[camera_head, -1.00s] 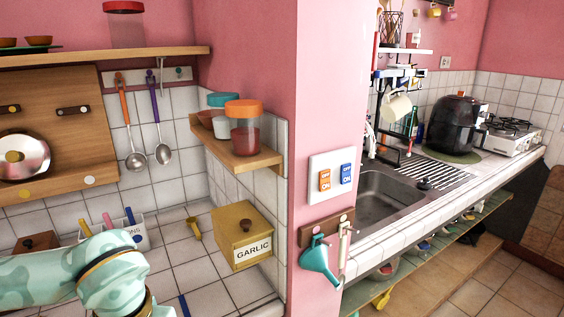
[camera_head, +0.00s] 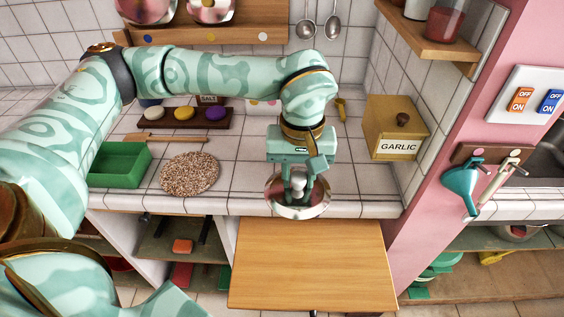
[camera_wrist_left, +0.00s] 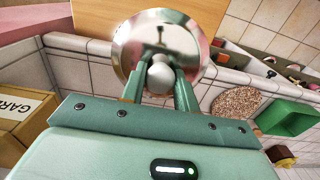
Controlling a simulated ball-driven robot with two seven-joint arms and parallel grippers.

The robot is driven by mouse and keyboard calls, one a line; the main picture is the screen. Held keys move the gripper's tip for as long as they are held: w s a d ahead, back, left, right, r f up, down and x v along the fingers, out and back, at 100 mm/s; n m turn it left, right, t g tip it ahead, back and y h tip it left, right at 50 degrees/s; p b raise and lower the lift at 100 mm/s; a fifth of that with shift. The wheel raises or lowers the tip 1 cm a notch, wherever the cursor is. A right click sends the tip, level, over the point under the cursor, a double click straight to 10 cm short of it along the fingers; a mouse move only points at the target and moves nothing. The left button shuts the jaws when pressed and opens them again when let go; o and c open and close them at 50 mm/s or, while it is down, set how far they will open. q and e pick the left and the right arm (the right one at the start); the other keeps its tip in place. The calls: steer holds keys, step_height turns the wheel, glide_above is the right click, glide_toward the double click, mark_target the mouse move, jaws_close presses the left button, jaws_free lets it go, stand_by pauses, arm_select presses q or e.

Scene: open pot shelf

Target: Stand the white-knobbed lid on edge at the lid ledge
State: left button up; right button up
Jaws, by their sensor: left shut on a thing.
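The white-knobbed lid (camera_head: 297,211) is a shiny steel disc with its knob upward, near the front edge of the counter. My left gripper (camera_head: 298,185) is above it, shut on the white knob. In the left wrist view the lid (camera_wrist_left: 143,42) shows beyond the fingertips (camera_wrist_left: 160,80), with the round knob (camera_wrist_left: 160,72) between them. The lid ledge (camera_head: 215,36) is a wooden strip with coloured dots at the back wall. Two shiny lids (camera_head: 151,8) (camera_head: 211,8) stand at it, their tops cut off by the picture. My right gripper is out of view.
A wooden board (camera_head: 312,262) sticks out below the counter. On the counter are a green tray (camera_head: 119,165), a speckled round mat (camera_head: 189,172), a rack of coloured knobs (camera_head: 184,117) and the garlic box (camera_head: 394,130). Ladles (camera_head: 306,29) hang at the back.

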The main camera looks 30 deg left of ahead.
mark_target(300, 168)
arm_select(q)
steer(key=w+n, duration=0.1)
steer(key=n, duration=0.3)
steer(key=w+a+r+n, duration=0.1)
steer(key=w+n, duration=0.1)
steer(key=n, duration=0.3)
steer(key=w+n, duration=0.1)
steer(key=n, duration=0.3)
steer(key=shift+w+a+r+n, duration=0.25)
steer(key=shift+a+r+n, duration=0.05)
steer(key=shift+r+n, duration=0.1)
steer(key=n, duration=0.4)
steer(key=shift+w+a+n, duration=0.25)
steer(key=shift+a+n, duration=0.05)
steer(key=shift+a, duration=0.1)
steer(key=n, duration=0.2)
steer(key=shift+s+n, duration=0.1)
steer(key=shift+n, duration=0.2)
